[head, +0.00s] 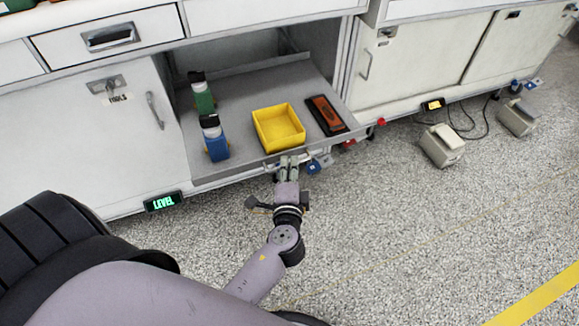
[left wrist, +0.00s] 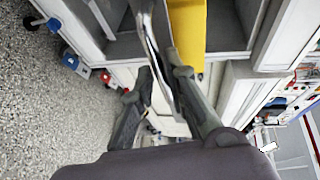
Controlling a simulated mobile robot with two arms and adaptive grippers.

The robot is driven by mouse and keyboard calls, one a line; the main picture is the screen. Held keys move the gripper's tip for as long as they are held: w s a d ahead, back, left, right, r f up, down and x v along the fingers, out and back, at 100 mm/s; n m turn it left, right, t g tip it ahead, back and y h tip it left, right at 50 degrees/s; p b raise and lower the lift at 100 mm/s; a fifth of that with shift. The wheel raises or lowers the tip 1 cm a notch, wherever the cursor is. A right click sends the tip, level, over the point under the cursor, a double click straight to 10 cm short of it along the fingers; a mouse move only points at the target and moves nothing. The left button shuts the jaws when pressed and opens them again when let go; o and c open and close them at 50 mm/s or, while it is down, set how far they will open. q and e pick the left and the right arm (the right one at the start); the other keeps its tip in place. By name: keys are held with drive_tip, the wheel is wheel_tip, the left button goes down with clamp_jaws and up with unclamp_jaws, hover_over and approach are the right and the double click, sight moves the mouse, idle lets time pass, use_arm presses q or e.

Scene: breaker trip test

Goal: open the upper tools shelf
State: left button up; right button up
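The grey tools shelf (head: 235,172) stands pulled out of the open bay under the counter. It carries a yellow bin (head: 279,128), an orange-and-black case (head: 326,115), a green bottle (head: 202,98) and a blue bottle (head: 215,145). My left gripper (head: 288,162) is at the middle of the shelf's front edge. In the left wrist view, its fingers (left wrist: 160,75) lie on both sides of the shelf's thin front bar and look closed on it; exact contact is partly hidden. The yellow bin also shows there (left wrist: 187,30). My right gripper is not in view.
White cabinets (head: 420,60) stand to the right. Beige boxes (head: 441,146) with cables lie on the floor. The speckled floor (head: 400,220) in front is mostly clear.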

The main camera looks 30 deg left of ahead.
use_arm(q)
drive_tip(key=shift+o, duration=1.3)
drive_tip(key=shift+s, duration=0.1)
drive_tip(key=v, duration=1.2)
